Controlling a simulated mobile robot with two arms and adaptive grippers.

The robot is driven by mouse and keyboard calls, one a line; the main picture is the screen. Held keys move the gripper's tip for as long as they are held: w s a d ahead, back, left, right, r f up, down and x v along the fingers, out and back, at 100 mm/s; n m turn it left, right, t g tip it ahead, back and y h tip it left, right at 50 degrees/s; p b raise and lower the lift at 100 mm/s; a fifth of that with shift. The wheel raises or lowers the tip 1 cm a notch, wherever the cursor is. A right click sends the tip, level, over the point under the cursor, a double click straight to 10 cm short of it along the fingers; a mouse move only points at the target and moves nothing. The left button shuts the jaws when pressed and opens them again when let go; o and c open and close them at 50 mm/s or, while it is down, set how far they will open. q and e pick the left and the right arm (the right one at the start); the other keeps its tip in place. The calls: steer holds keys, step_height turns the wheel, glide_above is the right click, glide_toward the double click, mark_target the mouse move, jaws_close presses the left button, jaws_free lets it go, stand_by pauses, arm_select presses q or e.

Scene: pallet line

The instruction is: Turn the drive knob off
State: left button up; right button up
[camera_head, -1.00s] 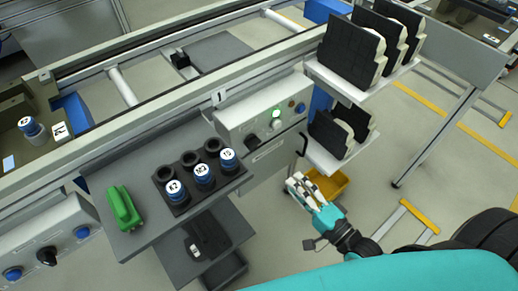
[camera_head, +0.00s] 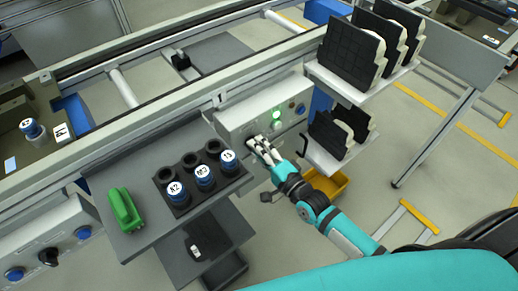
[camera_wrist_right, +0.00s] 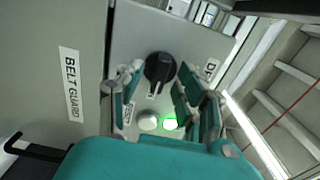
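The drive knob (camera_wrist_right: 160,68) is black and round with a white mark toward the bottom of the right wrist view. It sits on a grey control box (camera_head: 235,117), which also carries a lit green lamp (camera_head: 277,114) and a white button (camera_head: 276,124). In the head view my right gripper (camera_head: 262,146) is at the front of the box and hides the knob. In the right wrist view my right gripper (camera_wrist_right: 160,88) is open, with fingers on both sides of the knob; I cannot tell whether they touch it. My left gripper is not in view.
Racks of black panels (camera_head: 350,52) stand to the right, above a yellow bin (camera_head: 329,187). A "BELT GUARD" label (camera_wrist_right: 70,83) is beside the box.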

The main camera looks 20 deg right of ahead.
jaws_close()
steer(key=shift+n, duration=0.3)
steer(key=n+p, duration=0.6)
steer(key=n, duration=1.1)
stand_by(0.4)
steer(key=shift+n, duration=0.3)
stand_by(0.3)
jaws_free()
